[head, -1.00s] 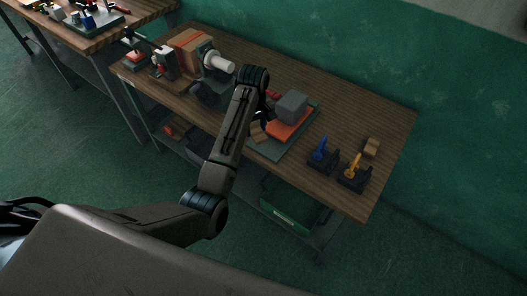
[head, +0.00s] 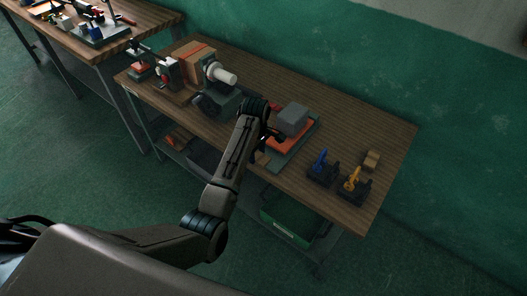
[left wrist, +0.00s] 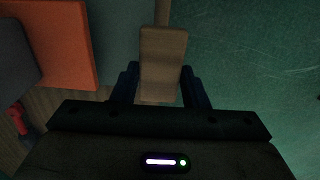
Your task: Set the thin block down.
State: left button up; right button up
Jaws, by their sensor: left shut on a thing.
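My left gripper (left wrist: 160,80) is shut on a thin wooden block (left wrist: 163,55), which lies between its two dark fingers in the left wrist view. In the head view the block (head: 262,158) is small and partly hidden by my left arm, near the front edge of the grey-green mat. In the wrist view it overlaps the mat's (left wrist: 120,35) edge and a strip of wood, with green floor to the right. I cannot tell whether it touches anything below. My right gripper is not in view.
A cardboard box (head: 196,60) and machines stand left. A green bin (head: 290,228) is below.

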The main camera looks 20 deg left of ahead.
aim_at(263, 154)
pick_arm(q)
jog(key=w, duration=0.1)
jog(key=w+d, duration=0.1)
jog(key=shift+w, duration=0.3)
jog(key=shift+w+d+f, duration=0.2)
jog(key=shift+w+f, duration=0.05)
jog(key=shift+w, duration=0.1)
notch_tip(263, 154, down, 3)
jog(key=shift+s+r+p, duration=0.1)
jog(key=shift+p, duration=0.65)
jog(key=shift+f, duration=0.3)
jog(key=o, duration=0.7)
jog(key=shift+f, duration=0.1)
